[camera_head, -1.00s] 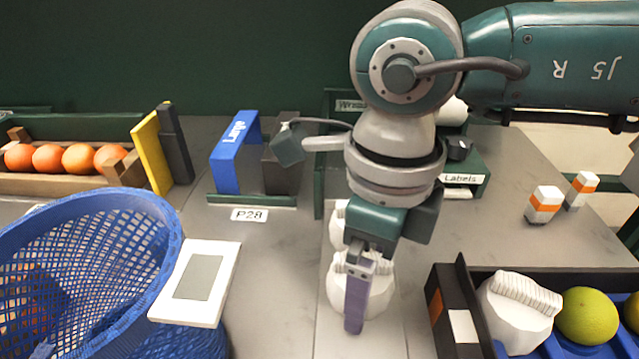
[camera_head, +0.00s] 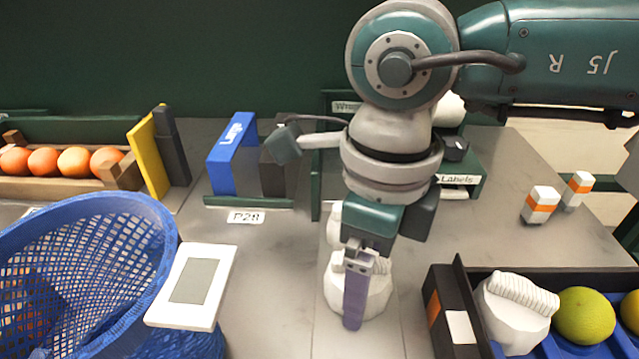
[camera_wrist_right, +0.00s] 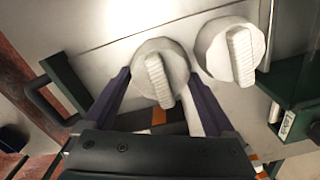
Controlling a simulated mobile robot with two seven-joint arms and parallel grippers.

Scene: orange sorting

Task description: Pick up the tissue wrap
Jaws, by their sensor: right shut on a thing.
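A white tissue wrap (camera_head: 376,297) with a ribbed top ridge stands on the grey table in the head view, partly hidden by my right gripper (camera_head: 356,292). In the right wrist view the wrap (camera_wrist_right: 160,72) sits between the two purple fingers of the same gripper (camera_wrist_right: 160,92), which is shut on it. A second white wrap (camera_wrist_right: 230,50) stands just beside it in the wrist view. In the head view that one (camera_head: 333,222) is mostly hidden behind my gripper. My left gripper is not in view.
A black crate (camera_head: 447,292) at right holds another white wrap (camera_head: 510,318) and green-yellow fruit (camera_head: 584,315). A blue basket (camera_head: 100,270) and a white scale (camera_head: 190,287) stand left. A blue "Large" frame (camera_head: 222,170) and a labels box (camera_head: 470,185) lie behind.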

